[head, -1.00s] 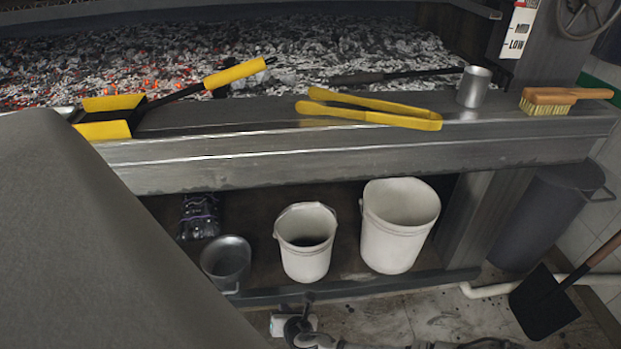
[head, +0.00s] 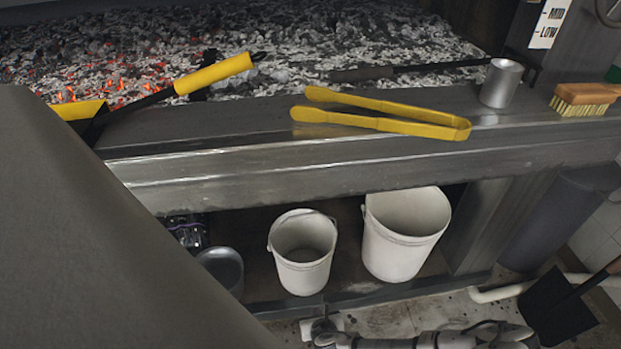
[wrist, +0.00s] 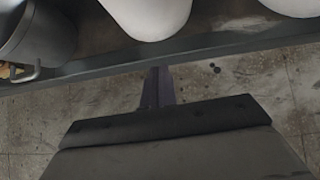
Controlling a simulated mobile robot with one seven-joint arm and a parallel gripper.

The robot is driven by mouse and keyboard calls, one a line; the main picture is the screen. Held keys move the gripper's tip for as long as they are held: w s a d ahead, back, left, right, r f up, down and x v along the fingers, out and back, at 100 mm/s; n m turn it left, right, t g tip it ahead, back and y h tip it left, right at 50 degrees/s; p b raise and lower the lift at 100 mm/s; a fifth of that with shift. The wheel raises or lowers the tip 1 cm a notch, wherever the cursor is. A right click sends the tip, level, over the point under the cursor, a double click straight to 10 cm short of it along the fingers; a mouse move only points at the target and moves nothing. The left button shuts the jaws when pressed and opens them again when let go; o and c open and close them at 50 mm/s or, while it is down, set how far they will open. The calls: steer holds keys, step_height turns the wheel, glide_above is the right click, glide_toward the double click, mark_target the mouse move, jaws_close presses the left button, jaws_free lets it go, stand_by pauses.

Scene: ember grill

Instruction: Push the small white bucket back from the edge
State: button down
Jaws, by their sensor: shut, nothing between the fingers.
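The small white bucket (head: 302,272) stands upright on the low shelf under the grill, its base close to the shelf's front edge (head: 370,296). Its lower part also shows at the top of the wrist view (wrist: 150,14). My gripper (wrist: 158,72) is shut and empty, its fingertips at the shelf's front edge just below the bucket in the wrist view, apart from it. In the head view my gripper (head: 322,326) is small and partly hidden, in front of the shelf.
A larger white bucket (head: 395,252) stands to the right and a grey metal bucket (head: 222,268) to the left. A shovel (head: 560,310) leans at lower right.

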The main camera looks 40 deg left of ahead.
steer(key=shift+w+a+f+b, duration=0.4)
steer(key=shift+w+a+f, duration=0.5)
steer(key=shift+a, duration=0.3)
steer(key=shift+w+a+f+b, duration=0.4)
steer(key=shift+w+a+f, duration=0.5)
steer(key=shift+a, duration=0.25)
steer(key=shift+w+a+f+b, duration=0.4)
steer(key=shift+w+a+f, duration=0.35)
steer(key=shift+w+a, duration=0.35)
steer(key=shift+a, duration=0.15)
